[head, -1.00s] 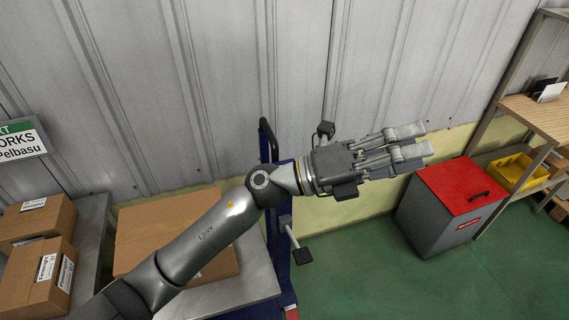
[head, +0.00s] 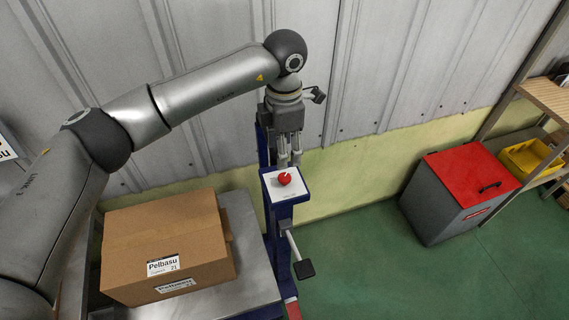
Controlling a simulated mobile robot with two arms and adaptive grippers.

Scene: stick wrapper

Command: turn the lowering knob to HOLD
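The lowering knob (head: 284,180) is a small red knob with a pale pointer mark. It sits on a white plate on top of a blue post (head: 286,211). The lettering on the plate is too small to read, so I cannot tell its setting. My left gripper (head: 289,162) points down just behind the knob, near the plate's far edge. Its two fingers show a narrow gap with nothing between them. It seems apart from the knob. My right gripper is not in view.
A cardboard box (head: 165,240) lies on a grey metal platform (head: 245,232) left of the post. A grey bin with a red lid (head: 462,172) stands at right. Green floor (head: 365,260) is clear between. A ribbed wall is behind.

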